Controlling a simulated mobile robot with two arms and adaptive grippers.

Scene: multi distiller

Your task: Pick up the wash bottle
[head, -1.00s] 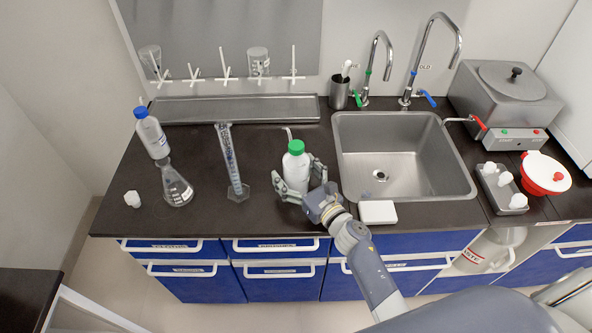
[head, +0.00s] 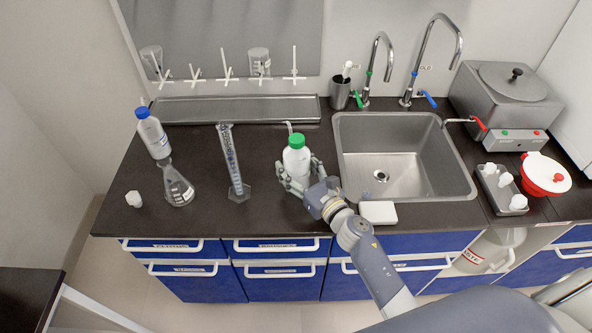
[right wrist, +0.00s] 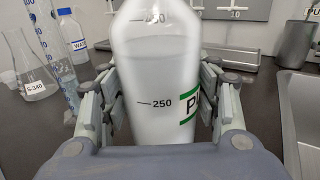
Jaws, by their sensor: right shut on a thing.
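A white wash bottle with a green cap and a thin spout (head: 297,163) is near the middle of the counter, left of the sink. My right gripper (head: 298,183) is shut on its body, one finger on each side. In the right wrist view the bottle (right wrist: 158,75) fills the middle between the fingers, with a 250 mark and a partly hidden green label. I cannot tell whether its base touches the counter. Its cap is out of that view. My left gripper is not in view.
A blue-capped bottle (head: 153,136), a conical flask (head: 177,188) and a tall graduated cylinder (head: 234,165) stand to the left. A sink (head: 400,185) lies to the right, with a white box (head: 378,212) by its front corner. A drying tray (head: 235,109) is behind.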

